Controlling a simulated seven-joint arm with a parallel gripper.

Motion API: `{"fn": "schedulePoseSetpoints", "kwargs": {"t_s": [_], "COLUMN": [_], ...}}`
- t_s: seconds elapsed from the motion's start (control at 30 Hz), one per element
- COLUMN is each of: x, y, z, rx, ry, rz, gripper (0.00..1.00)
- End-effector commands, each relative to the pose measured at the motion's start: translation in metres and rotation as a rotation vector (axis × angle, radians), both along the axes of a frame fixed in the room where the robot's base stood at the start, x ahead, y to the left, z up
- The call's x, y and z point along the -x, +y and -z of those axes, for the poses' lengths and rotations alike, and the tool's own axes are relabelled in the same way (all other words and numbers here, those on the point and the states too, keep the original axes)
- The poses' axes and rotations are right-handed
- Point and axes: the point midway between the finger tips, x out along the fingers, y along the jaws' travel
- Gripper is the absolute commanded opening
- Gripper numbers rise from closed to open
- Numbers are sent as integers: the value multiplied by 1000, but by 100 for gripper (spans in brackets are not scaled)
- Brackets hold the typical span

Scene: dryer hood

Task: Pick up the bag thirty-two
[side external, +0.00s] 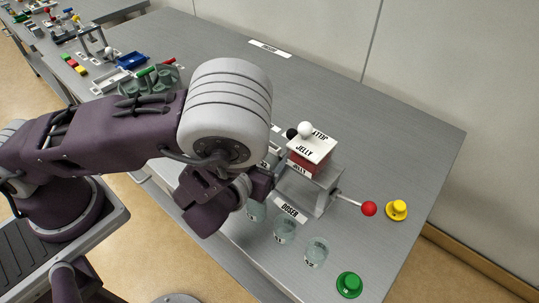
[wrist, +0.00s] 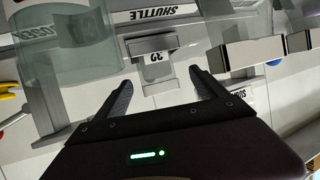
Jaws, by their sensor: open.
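In the wrist view, my gripper (wrist: 160,80) is open, with its two dark fingers apart and nothing clearly held. Just beyond the fingertips, a small pale tag (wrist: 157,58) with a dark two-digit number shows on a grey piece. The number looks upside down and I cannot read it surely as thirty-two. A pale grey surface shows between the fingers below the tag. In the side external view, my gripper (side external: 264,184) is beside the doser, largely hidden by my wrist. No bag can be made out there.
A doser stand (side external: 325,185) with a red jelly box (side external: 304,165) and red-knobbed lever (side external: 369,208) stands close right. Clear jars (side external: 285,231), a yellow knob (side external: 397,209) and green knob (side external: 349,284) stand nearby. A clear vessel (wrist: 65,60) is left of my fingers.

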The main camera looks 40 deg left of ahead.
Motion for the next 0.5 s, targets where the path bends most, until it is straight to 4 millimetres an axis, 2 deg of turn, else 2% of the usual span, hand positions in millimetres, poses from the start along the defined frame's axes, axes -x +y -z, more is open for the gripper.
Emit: {"fn": "schedulePoseSetpoints", "kwargs": {"t_s": [0.33, 0.5], "x": [-52, -59], "y": [15, 17], "z": [23, 27], "rx": [1, 1], "ry": [-3, 1], "rz": [-4, -1], "gripper": [81, 81]}}
